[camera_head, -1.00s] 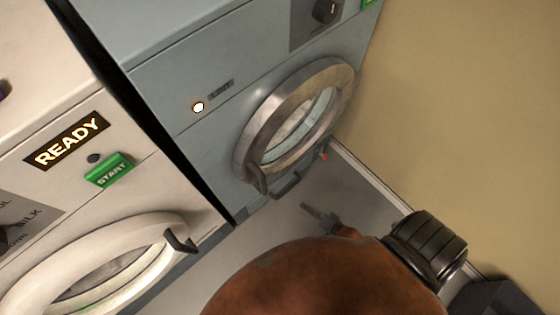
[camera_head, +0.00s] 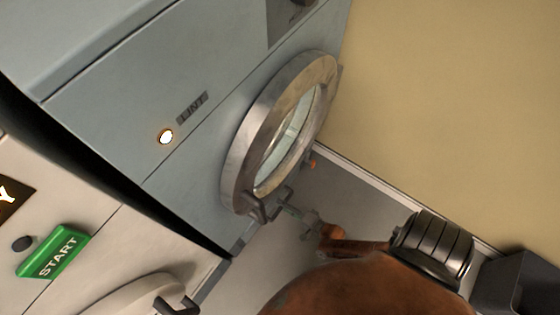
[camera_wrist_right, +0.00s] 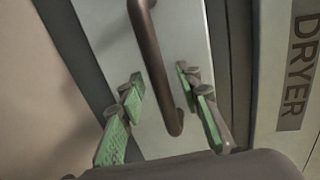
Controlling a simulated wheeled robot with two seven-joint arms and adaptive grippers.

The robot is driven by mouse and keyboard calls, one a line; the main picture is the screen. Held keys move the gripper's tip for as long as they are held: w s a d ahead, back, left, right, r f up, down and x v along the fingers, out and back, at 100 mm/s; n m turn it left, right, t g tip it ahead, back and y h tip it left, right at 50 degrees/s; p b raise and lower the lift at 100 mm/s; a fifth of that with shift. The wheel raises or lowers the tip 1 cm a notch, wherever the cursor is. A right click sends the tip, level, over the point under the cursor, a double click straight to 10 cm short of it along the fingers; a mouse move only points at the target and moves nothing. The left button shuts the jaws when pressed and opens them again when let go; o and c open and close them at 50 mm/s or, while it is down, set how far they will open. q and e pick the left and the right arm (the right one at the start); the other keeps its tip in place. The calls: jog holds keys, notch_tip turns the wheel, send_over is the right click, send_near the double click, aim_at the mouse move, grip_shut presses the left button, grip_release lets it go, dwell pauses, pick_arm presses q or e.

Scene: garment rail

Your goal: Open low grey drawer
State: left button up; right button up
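The low grey drawer front (camera_wrist_right: 105,28) fills the middle of the right wrist view as a pale panel. Its dark bar handle (camera_wrist_right: 154,70) runs lengthwise between the green-padded fingers of my right gripper (camera_wrist_right: 160,80). The fingers are open, one on each side of the bar, with gaps showing. In the head view my right gripper (camera_head: 294,214) is low beside the round dryer door, close to the drawer handle (camera_head: 284,196); the drawer front is mostly hidden there. I cannot tell whether the drawer is fully shut. My left gripper is not in view.
The grey-blue dryer has a round metal door (camera_head: 236,170) just above my right gripper. A lit LINT button (camera_head: 166,136) is on its front. A white machine with a green START button (camera_head: 53,252) stands at left. A beige wall (camera_head: 450,100) bounds the right.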

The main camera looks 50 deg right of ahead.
jog(key=shift+w, duration=0.3)
jog(key=shift+c, duration=0.7)
grip_shut()
